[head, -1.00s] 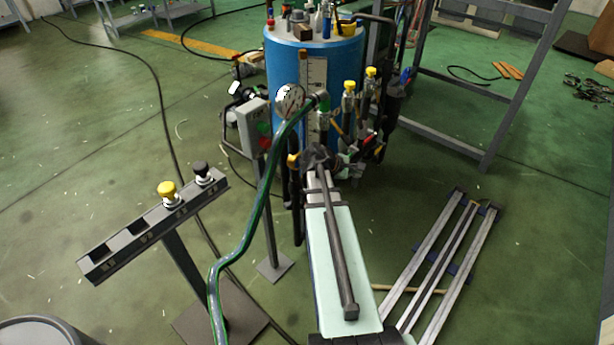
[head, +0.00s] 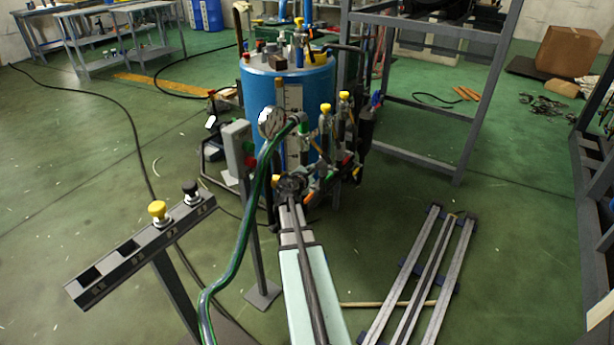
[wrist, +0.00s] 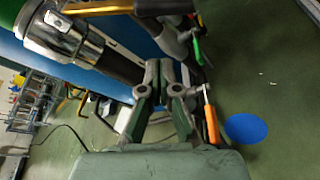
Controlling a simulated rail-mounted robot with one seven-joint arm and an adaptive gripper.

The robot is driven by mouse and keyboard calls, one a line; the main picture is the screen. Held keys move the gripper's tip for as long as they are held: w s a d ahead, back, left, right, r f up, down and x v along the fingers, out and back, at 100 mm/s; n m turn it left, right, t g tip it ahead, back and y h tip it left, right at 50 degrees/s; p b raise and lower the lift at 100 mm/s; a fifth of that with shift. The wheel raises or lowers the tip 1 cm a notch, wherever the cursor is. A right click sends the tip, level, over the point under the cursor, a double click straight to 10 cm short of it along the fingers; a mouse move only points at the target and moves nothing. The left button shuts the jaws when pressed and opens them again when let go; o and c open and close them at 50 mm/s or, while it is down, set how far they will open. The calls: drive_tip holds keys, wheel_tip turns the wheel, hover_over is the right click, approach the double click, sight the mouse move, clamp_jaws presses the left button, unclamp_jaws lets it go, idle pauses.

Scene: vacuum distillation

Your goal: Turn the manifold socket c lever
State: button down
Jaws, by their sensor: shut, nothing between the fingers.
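The manifold (head: 335,150) stands against the front of the blue tank (head: 262,92), with yellow-capped fittings and small coloured levers. In the wrist view, an orange lever (wrist: 211,124) hangs just right of my gripper (wrist: 166,68). A green lever (wrist: 197,50) is above it, and an orange-yellow handle (wrist: 90,6) crosses the top edge. I see no letter marking which lever belongs to socket c. My gripper (head: 291,184) is shut and empty, its fingertips together low in front of the manifold. I cannot tell whether it touches the orange lever.
A pressure gauge (head: 271,122) and a green hose (head: 240,240) are close left of my arm. A grey control box (head: 237,148) on a post and a slotted stand (head: 130,258) are farther left. Metal rails (head: 425,270) lie on the floor at right. A grey frame (head: 420,155) is behind.

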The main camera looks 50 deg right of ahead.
sight(323, 157)
drive_tip(key=shift+s+d+r, duration=0.45)
drive_tip(key=shift+d+r, duration=0.15)
drive_tip(key=shift+r, duration=0.05)
drive_tip(key=shift+s+d+r, duration=0.45)
drive_tip(key=shift+d+r, duration=0.15)
drive_tip(key=shift+r, duration=0.05)
drive_tip(key=shift+r+p, duration=0.15)
drive_tip(key=shift+p, duration=0.25)
drive_tip(key=r+n+p, duration=0.1)
drive_tip(key=p, duration=0.1)
drive_tip(key=s+g+p, duration=0.1)
drive_tip(key=p, duration=0.2)
drive_tip(key=r+n+p, duration=0.1)
drive_tip(key=p, duration=0.2)
drive_tip(key=shift+s+d+r+n, duration=0.1)
drive_tip(key=shift+s+r+n, duration=0.15)
drive_tip(key=shift+r+n, duration=0.05)
drive_tip(key=r+n+g+p, duration=0.1)
drive_tip(key=p, duration=0.3)
drive_tip(key=s+r+n+g+p, duration=0.1)
drive_tip(key=r+n+p, duration=0.1)
drive_tip(key=p, duration=0.2)
drive_tip(key=shift+p, duration=0.3)
drive_tip(key=shift+s, duration=0.1)
